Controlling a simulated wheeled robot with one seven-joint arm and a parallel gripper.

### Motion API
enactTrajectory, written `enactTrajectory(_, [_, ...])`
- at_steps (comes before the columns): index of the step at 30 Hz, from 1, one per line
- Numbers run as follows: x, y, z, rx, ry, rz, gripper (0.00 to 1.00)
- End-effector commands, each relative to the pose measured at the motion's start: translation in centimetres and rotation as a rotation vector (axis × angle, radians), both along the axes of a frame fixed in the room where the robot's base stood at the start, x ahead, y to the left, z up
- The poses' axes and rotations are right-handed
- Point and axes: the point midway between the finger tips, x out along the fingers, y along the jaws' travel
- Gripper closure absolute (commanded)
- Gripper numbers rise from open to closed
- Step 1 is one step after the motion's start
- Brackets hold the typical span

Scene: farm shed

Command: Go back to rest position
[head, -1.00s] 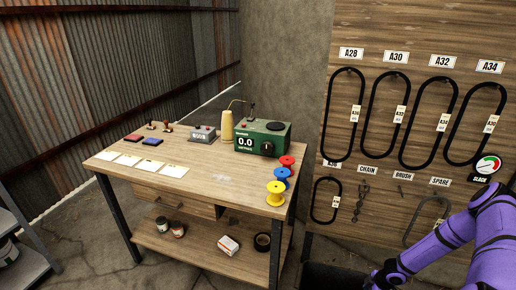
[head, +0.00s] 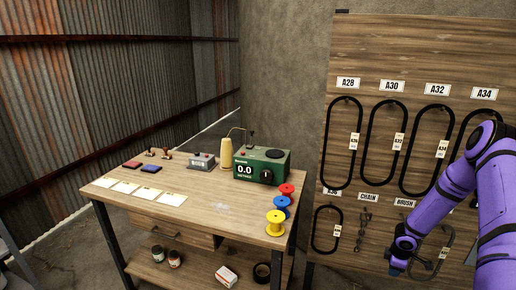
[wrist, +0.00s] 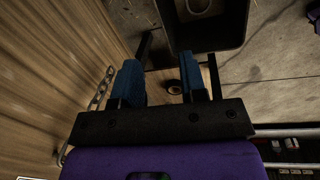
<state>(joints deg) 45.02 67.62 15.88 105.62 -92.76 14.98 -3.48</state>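My purple arm reaches in from the right in the head view, in front of the pegboard. My gripper (head: 397,268) points downward there, near the lower row of hanging items, and its fingers are small and dark. In the wrist view my gripper (wrist: 161,82) shows two blue fingers standing apart with nothing held between them. A small round thing (wrist: 173,87) shows through the gap, well beyond the fingertips.
The wooden board (head: 430,60) carries several black belts and a chain (head: 364,230), which hangs close left of my gripper in the wrist view (wrist: 100,88). A workbench (head: 215,205) stands left with a green meter (head: 262,165) and spools. A dark bin (wrist: 237,38) lies below.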

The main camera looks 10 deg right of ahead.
Motion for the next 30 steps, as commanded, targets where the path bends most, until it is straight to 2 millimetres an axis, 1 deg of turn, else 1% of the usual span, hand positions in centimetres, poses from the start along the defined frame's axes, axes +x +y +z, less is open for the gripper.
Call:
enactTrajectory(1, [0.8, -0.2, 2.4, -0.029, -0.007, -0.013, 0.61])
enactTrajectory(5, [2.2, -0.4, 7.9, -0.093, -0.019, -0.064, 0.61])
enactTrajectory(6, [2.5, -0.3, 9.6, -0.11, -0.023, -0.081, 0.61])
enactTrajectory(8, [2.9, -0.1, 12.1, -0.136, -0.031, -0.106, 0.61])
enactTrajectory(9, [3.2, 0.1, 13.8, -0.152, -0.037, -0.123, 0.61])
enactTrajectory(11, [3.4, 0.3, 16.3, -0.175, -0.047, -0.151, 0.61])
enactTrajectory(12, [3.6, 0.7, 17.9, -0.188, -0.053, -0.168, 0.61])
enactTrajectory(14, [3.7, 1.1, 20.4, -0.209, -0.065, -0.196, 0.61])
enactTrajectory(15, [3.8, 1.6, 22.1, -0.22, -0.074, -0.214, 0.61])
enactTrajectory(17, [3.7, 2.1, 24.5, -0.236, -0.086, -0.243, 0.61])
enactTrajectory(18, [3.6, 2.6, 26.1, -0.246, -0.096, -0.262, 0.61])
enactTrajectory(20, [3.4, 3.3, 28.4, -0.259, -0.109, -0.291, 0.61])
enactTrajectory(21, [3.2, 3.9, 29.9, -0.266, -0.119, -0.311, 0.61])
enactTrajectory(23, [2.9, 4.7, 32.2, -0.274, -0.135, -0.341, 0.61])
enactTrajectory(24, [2.6, 5.3, 33.6, -0.279, -0.146, -0.362, 0.61])
enactTrajectory(30, [0.4, 8.6, 40.4, -0.285, -0.2, -0.463, 0.61])
